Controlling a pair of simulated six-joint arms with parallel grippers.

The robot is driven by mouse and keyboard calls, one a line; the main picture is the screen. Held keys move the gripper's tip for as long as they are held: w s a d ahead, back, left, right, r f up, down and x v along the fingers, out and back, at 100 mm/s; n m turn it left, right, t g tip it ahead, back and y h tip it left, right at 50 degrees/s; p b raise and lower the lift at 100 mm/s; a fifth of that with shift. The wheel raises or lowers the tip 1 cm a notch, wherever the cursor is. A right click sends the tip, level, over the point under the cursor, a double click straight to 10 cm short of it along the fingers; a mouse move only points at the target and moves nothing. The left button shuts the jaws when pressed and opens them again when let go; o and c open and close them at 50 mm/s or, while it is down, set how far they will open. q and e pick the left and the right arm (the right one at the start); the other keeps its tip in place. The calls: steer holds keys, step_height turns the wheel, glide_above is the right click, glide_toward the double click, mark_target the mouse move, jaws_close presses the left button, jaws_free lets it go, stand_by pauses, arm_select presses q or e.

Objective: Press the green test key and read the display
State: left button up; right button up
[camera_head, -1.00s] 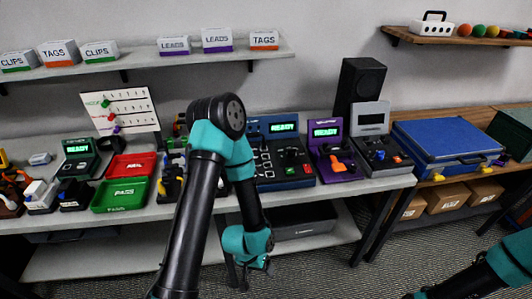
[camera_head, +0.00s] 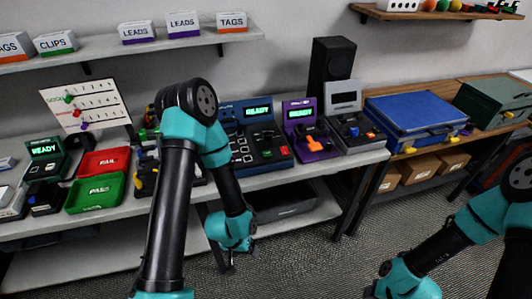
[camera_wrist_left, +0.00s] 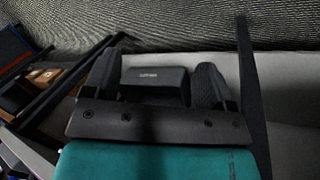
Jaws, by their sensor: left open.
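A blue tester (camera_head: 236,140) stands on the grey bench, with a lit display (camera_head: 258,111) reading READY in green. My left arm hides the tester's left edge. My left gripper (camera_head: 228,262) hangs low in front of the bench, below the tester and apart from it. In the left wrist view the gripper (camera_wrist_left: 155,85) is open, its two dark fingers apart. My right gripper is at the bottom edge, mostly cut off, so its jaws cannot be judged.
A purple unit (camera_head: 312,143) and a small green unit (camera_head: 43,158) also read READY. Red (camera_head: 104,161) and green (camera_head: 95,193) trays lie left. A dark box (camera_head: 287,204) sits on the lower shelf and shows between my fingers in the left wrist view (camera_wrist_left: 155,80). A blue case (camera_head: 412,118) is right.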

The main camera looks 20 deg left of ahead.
arm_select(q)
steer(key=shift+c, duration=0.2)
jaws_close()
stand_by(0.6)
stand_by(1.0)
